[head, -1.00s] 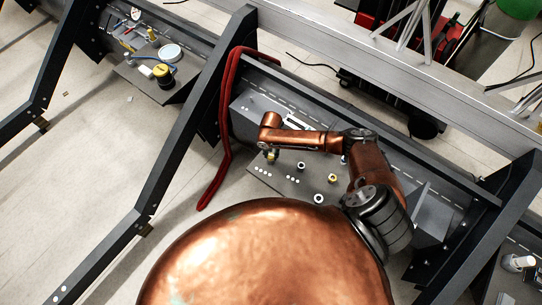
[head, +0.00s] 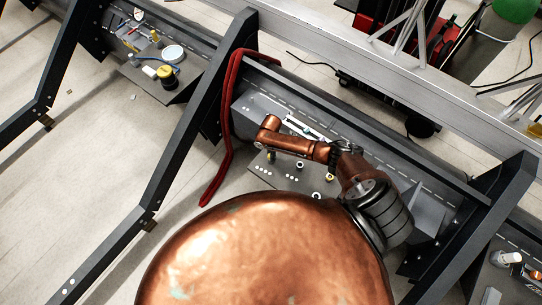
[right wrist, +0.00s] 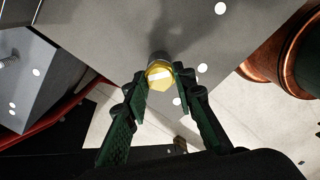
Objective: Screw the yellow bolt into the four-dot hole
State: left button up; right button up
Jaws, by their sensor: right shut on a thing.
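In the right wrist view the yellow bolt (right wrist: 159,73) shows its hexagonal head between the fingertips of my right gripper (right wrist: 161,79). The gripper is shut on it. A dark round part shows just beyond the head; I cannot tell whether it is the bolt's shank or a hole's collar. The grey plate (right wrist: 120,32) with white dots lies behind. In the head view the dotted plate (head: 283,182) lies under my right arm, with dot groups near its front edge. I cannot tell which hole the bolt faces. My left gripper is out of view.
A red hose (head: 228,125) hangs over the dark frame at left. Another shelf (head: 180,88) holds a yellow-topped container (head: 165,74).

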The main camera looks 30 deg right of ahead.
jog(key=shift+s+r+m+p, duration=0.15)
jog(key=shift+m+p, duration=0.3)
jog(key=shift+m, duration=0.45)
jog(key=m+p, duration=0.1)
jog(key=m, duration=0.2)
jog(key=shift+m+p, duration=0.3)
jog(key=m+p, duration=0.1)
jog(key=m, duration=0.4)
jog(key=shift+f+m+p, duration=0.2)
jog(key=shift+m+p, duration=0.1)
jog(key=o, duration=1)
jog(key=shift+c, duration=0.2)
